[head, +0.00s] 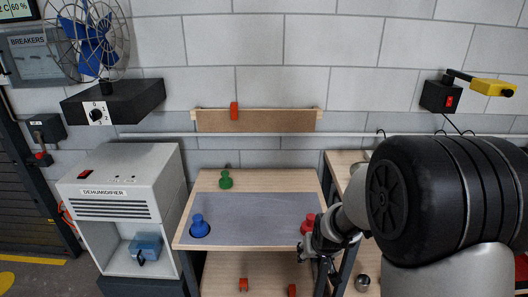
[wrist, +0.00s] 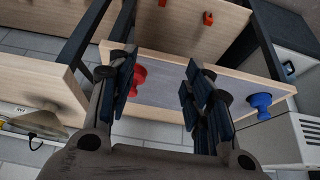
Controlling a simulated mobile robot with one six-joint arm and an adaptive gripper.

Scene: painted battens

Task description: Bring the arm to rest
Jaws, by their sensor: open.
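My arm reaches in from the right in the head view, and my gripper (head: 316,262) hangs at the right front edge of the table (head: 260,215). In the wrist view my gripper (wrist: 160,88) has its two fingers wide apart with nothing between them. A red knob-shaped piece (head: 307,224) stands at the table's right side, close beside the gripper in the picture; it also shows in the wrist view (wrist: 138,82) beside one finger. A blue piece (head: 200,228) stands at the left on a dark round spot. A green piece (head: 226,181) stands at the back edge.
Red blocks (head: 243,284) lie on the lower shelf. A brown board (head: 270,121) with a red clip is on the wall. A dehumidifier (head: 120,200) stands left, beneath a fan (head: 90,45). A wooden side table (head: 345,165) is right. The grey tabletop middle is clear.

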